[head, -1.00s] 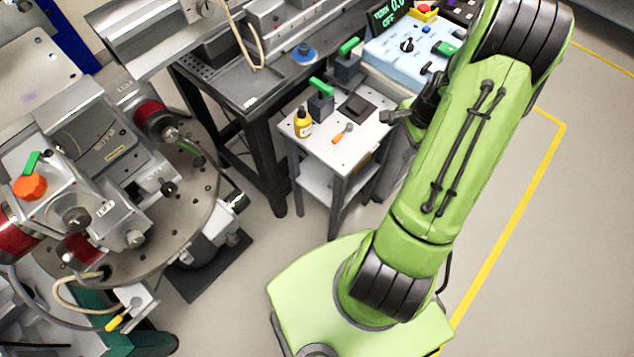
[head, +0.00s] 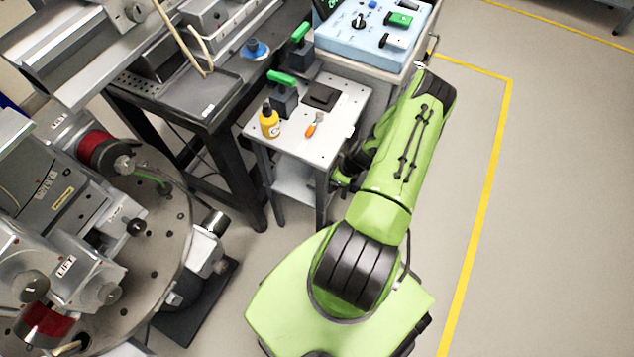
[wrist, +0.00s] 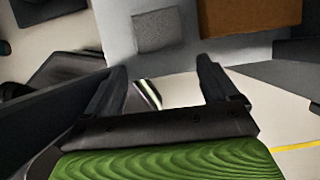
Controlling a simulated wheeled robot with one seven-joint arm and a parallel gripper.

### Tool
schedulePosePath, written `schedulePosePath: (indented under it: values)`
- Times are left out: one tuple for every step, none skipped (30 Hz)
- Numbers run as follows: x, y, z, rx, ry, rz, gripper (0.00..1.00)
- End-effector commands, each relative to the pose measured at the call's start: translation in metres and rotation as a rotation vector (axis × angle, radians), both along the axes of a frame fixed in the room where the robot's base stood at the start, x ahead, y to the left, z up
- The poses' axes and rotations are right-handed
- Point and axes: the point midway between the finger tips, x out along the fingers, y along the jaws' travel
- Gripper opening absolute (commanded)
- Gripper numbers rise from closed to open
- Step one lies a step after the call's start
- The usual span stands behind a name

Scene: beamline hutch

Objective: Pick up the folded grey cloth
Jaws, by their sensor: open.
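The folded grey cloth (wrist: 155,30) shows in the wrist view as a small speckled grey square lying flat on a pale grey surface (wrist: 117,35), which looks like the cart's lower shelf. My gripper (wrist: 162,66) is open and empty, its two dark fingers pointing toward the cloth with a gap left between. The cloth lies beyond the fingertips, nearer the left finger's side. In the head view I cannot make out the cloth; the cart's top and my arm hide part of the lower shelf (head: 292,187). My gripper is low beside the cart's right side there, mostly hidden.
A brown box-like thing (wrist: 250,14) lies right of the cloth. The cart top (head: 340,118) bears a yellow bottle (head: 269,124), an orange-handled tool (head: 311,128), a dark square pad (head: 320,95) and a green-topped block (head: 283,98). Open floor lies to the right.

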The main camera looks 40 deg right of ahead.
Motion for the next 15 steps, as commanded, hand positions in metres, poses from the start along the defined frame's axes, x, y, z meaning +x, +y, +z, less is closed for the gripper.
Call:
schedulePosePath:
  values:
    - [0.007,0.002,-0.001,-0.001,0.001,0.002,0.87]
    - [0.010,0.003,-0.001,-0.001,0.000,0.002,0.87]
    - [0.012,0.004,-0.002,0.000,0.000,0.001,0.87]
    - [0.013,0.005,-0.003,0.000,0.001,0.000,0.87]
    - [0.014,0.005,-0.006,0.001,0.001,0.000,0.87]
    - [0.016,0.006,-0.011,0.001,0.002,-0.001,0.87]
    - [0.018,0.006,-0.016,0.000,0.002,0.000,0.87]
    - [0.020,0.007,-0.022,0.001,0.001,0.000,0.87]
    - [0.023,0.009,-0.030,0.001,0.002,0.001,0.87]
    - [0.025,0.009,-0.035,0.001,0.000,0.000,0.87]
    - [0.027,0.010,-0.041,0.002,0.001,0.001,0.87]
    - [0.029,0.011,-0.046,0.001,0.000,0.000,0.87]
    - [0.030,0.011,-0.048,0.000,0.001,0.000,0.87]
    - [0.031,0.011,-0.048,0.000,0.001,0.000,0.87]
    - [0.031,0.011,-0.048,0.000,0.001,0.000,0.87]
